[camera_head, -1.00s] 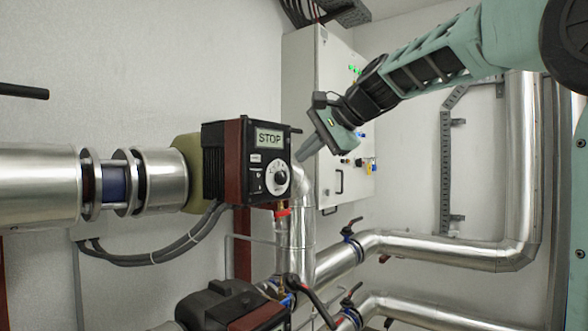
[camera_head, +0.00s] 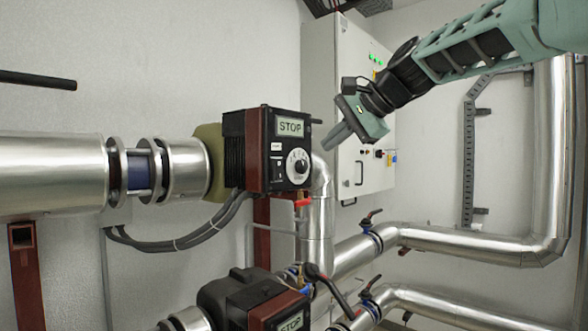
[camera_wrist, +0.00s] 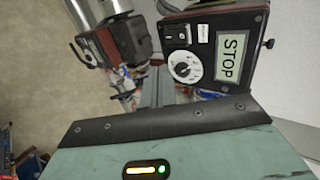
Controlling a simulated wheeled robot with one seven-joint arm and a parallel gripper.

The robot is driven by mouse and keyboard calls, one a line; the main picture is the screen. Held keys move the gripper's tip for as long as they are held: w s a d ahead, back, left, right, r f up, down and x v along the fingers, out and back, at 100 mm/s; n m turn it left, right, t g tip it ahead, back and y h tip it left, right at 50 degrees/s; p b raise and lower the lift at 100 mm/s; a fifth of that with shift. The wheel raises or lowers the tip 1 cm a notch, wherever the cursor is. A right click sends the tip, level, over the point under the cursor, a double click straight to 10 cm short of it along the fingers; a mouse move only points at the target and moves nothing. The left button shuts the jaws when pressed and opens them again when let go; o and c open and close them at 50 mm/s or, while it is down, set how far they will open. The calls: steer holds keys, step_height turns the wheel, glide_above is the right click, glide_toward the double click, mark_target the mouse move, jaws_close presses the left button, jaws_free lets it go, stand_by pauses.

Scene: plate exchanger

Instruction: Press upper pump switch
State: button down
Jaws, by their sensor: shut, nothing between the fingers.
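The upper pump (camera_head: 240,160) has a black control box with a display reading STOP (camera_head: 290,127) and a white dial (camera_head: 298,165). Its small black rocker switch (camera_head: 278,168) sits left of the dial, below a white label. In the wrist view, the display (camera_wrist: 232,58), dial (camera_wrist: 185,66) and switch (camera_wrist: 180,37) face me, turned sideways. My gripper (camera_head: 330,141) is shut and empty. In the head view its tips appear just right of the box, pointing down-left; I see no contact. The fingers show partly in the wrist view (camera_wrist: 156,90).
A lower pump (camera_head: 250,298) with its own STOP display stands below. Metal pipes with valve handles (camera_head: 372,222) run to the right. A white electrical cabinet (camera_head: 350,180) is behind my gripper. Black cables (camera_head: 180,242) hang left of the box.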

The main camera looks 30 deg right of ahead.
steer(key=shift+f, duration=0.2)
stand_by(0.4)
steer(key=p, duration=0.4)
glide_toward(281, 178)
steer(key=x, duration=0.5)
steer(key=shift+w+a+f+p, duration=0.2)
steer(key=shift+w+f+p, duration=0.1)
steer(key=shift+w, duration=0.25)
